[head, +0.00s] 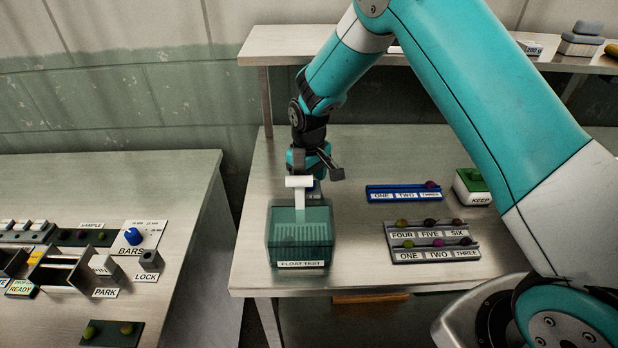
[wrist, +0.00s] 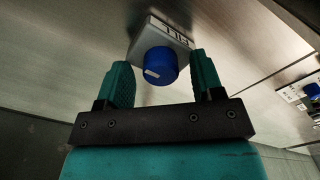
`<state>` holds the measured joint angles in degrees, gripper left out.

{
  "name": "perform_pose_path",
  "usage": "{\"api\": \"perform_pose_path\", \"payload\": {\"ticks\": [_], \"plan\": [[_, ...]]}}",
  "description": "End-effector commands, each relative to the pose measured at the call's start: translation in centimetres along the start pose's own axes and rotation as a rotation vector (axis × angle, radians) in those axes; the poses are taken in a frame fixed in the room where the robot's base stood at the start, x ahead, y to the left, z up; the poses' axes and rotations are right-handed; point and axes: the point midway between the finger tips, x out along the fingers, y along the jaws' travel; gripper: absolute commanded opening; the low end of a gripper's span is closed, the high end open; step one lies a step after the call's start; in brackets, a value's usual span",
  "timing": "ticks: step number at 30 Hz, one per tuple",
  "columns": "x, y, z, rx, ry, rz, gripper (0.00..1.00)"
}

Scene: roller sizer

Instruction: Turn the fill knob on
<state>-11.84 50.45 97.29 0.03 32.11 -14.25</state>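The fill knob (wrist: 159,62) is a round blue knob with a white mark, on a grey block with a label reading FILL, in the wrist view. The mark sits toward the knob's lower left. My gripper (wrist: 164,78) is open, with one teal finger on each side of the knob and a visible gap on both sides. In the head view my gripper (head: 316,172) is low over the right table, just behind the FLOAT TEST tank (head: 300,240). The fill knob is mostly hidden there behind the tank's white upright piece (head: 299,183) and the gripper.
A blue rack (head: 404,193) and grey racks (head: 432,240) with small coloured balls stand right of the tank. A green KEEP box (head: 472,187) is farther right. A shelf (head: 290,45) runs behind. Another blue knob, BARS (head: 133,236), is on the left table.

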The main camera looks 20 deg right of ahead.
Motion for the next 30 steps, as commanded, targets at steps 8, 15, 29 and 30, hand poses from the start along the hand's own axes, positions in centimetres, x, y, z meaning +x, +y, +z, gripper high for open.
{"api": "perform_pose_path", "payload": {"ticks": [8,15,29,30], "plan": [[-1.2,0.0,-0.1,-0.001,0.002,0.000,0.61],[-6.5,0.0,-0.1,-0.001,0.006,0.001,0.61],[-16.3,0.1,0.0,0.000,0.003,0.001,0.61],[-16.6,0.1,0.0,0.000,0.001,0.000,0.61]]}}
